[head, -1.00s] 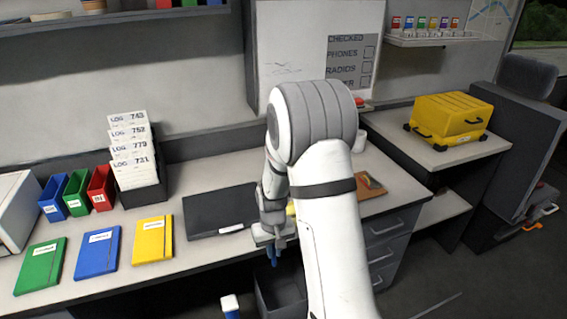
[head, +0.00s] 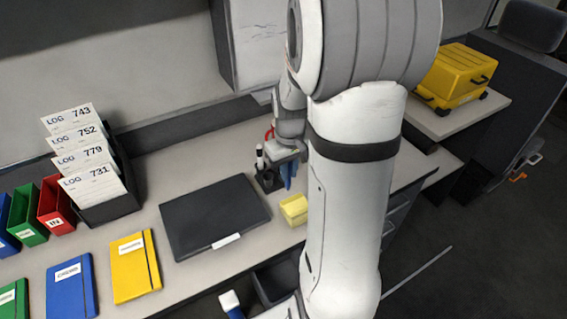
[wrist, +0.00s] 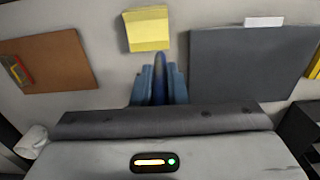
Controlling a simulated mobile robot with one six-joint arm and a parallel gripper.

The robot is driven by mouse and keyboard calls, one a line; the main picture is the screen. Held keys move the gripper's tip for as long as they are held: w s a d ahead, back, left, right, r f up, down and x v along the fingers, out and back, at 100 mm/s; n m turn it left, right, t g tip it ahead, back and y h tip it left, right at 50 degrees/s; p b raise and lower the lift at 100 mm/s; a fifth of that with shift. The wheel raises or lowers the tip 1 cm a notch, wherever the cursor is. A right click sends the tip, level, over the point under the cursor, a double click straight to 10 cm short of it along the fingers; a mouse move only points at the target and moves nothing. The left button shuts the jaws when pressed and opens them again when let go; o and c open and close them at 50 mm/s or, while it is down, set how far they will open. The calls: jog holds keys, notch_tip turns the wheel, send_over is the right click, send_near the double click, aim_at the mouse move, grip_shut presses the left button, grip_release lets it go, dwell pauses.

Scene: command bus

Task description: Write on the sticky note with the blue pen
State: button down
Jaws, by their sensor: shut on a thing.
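The sticky note is a yellow pad (head: 293,208) lying on the desk, just right of the black laptop-like slab. It also shows at the top of the wrist view (wrist: 147,30). My gripper (wrist: 160,72) is shut on the blue pen (wrist: 159,80), which stands between its blue fingers. In the head view my gripper (head: 288,172) is above the desk behind the pad, apart from it. The pen's tip is not clearly visible, and my arm hides part of the desk to the right.
A black pen holder (head: 267,180) with a pen stands close to my gripper. The dark slab (head: 213,218) lies left of the pad. A brown clipboard (wrist: 46,62) shows in the wrist view. Yellow (head: 134,266) and blue (head: 71,287) notebooks lie farther left.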

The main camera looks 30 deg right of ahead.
aim_at(289, 187)
jog(key=shift+f+b, duration=1.95)
jog(key=shift+f, duration=0.85)
jog(key=shift+s+f+b, duration=0.1)
jog(key=shift+f+b, duration=0.4)
jog(key=shift+f, duration=0.1)
jog(key=shift+s+d, duration=0.5)
jog(key=shift+d, duration=0.1)
jog(key=shift+w+d, duration=0.5)
jog(key=shift+w, duration=0.05)
dwell(1.0)
jog(key=shift+s+d, duration=0.5)
jog(key=shift+d, duration=0.1)
dwell(0.7)
jog(key=shift+w+d, duration=0.35)
jog(key=shift+w, duration=0.05)
dwell(0.7)
